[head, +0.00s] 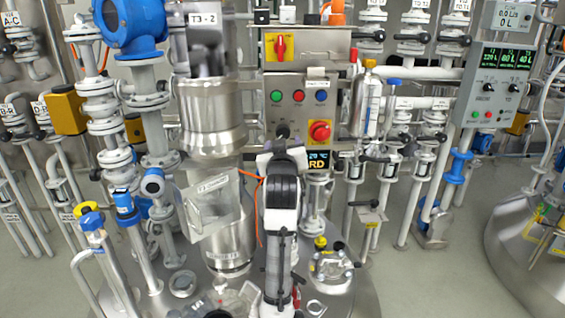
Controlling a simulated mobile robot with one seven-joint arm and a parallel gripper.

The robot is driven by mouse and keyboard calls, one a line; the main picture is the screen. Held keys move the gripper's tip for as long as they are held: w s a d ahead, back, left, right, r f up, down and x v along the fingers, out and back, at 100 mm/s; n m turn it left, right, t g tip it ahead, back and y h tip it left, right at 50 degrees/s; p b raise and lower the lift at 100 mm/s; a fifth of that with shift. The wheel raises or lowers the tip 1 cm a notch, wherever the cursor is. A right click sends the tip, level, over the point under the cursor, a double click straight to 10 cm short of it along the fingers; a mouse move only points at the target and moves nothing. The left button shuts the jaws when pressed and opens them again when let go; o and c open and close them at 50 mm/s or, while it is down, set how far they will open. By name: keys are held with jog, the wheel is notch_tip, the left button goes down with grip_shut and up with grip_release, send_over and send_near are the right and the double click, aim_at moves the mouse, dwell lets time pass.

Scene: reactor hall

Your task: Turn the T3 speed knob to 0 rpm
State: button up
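A steel control panel (300,88) stands upright in the middle of the head view. It carries a green button (275,96), a red button (298,96) and a blue button (321,96) in a row. Below them is a red knob on a yellow plate (320,131). A small black knob-like part (283,131) shows just above my arm; I cannot tell whether it is the speed knob. A dark display (318,160) with yellow characters is partly covered by my arm. My white and black arm stands in front of the panel's lower part. My gripper's fingers cannot be made out.
A red rotary switch on yellow (280,46) sits on a steel box above the panel. A steel vessel column (212,120) stands close left. A gas-like cylinder (368,105) is right of the panel. A grey box with green displays (487,85) hangs further right. Valves and pipes crowd both sides.

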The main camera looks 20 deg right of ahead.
jog(key=b+v, duration=0.1)
jog(key=v, duration=0.7)
jog(key=shift+s, duration=0.35)
jog(key=shift+a+r, duration=0.1)
jog(key=shift+a, duration=0.1)
